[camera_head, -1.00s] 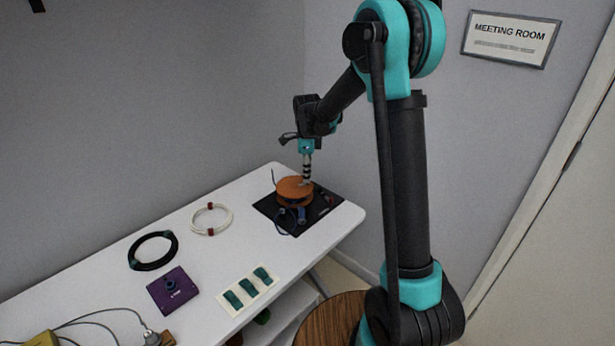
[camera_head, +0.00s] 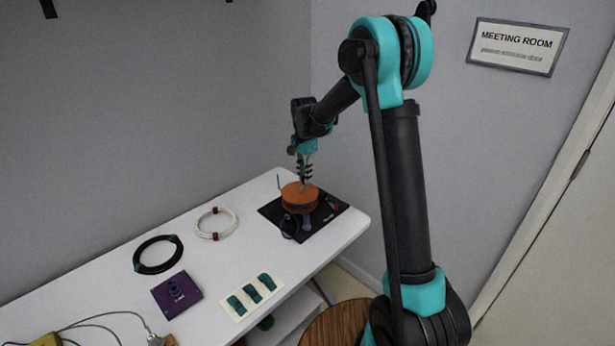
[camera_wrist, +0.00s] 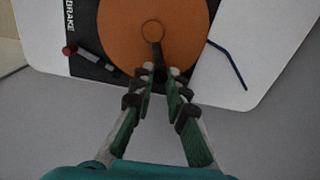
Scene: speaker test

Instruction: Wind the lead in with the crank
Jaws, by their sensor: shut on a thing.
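An orange reel (camera_head: 300,198) sits on a black base plate (camera_head: 330,212) near the right end of the white table. In the wrist view the reel (camera_wrist: 125,35) fills the top middle, with a small ring mark near its centre. A dark crank handle (camera_wrist: 157,50) runs from that ring toward my fingers. My gripper (camera_wrist: 160,76) is shut on the crank's end, and the fingertips hide most of the grip. In the head view my gripper (camera_head: 304,182) points down at the reel's top. A dark lead with a blue end (camera_head: 306,222) lies at the reel's front.
A red-tipped brake lever (camera_wrist: 72,50) lies beside the "BRAKE" lettering. A thin blue rod (camera_wrist: 228,62) stands on the reel's other side. A white coil (camera_head: 217,223), a black coil (camera_head: 158,254), a purple box (camera_head: 177,294) and a card with green pieces (camera_head: 252,297) lie farther left.

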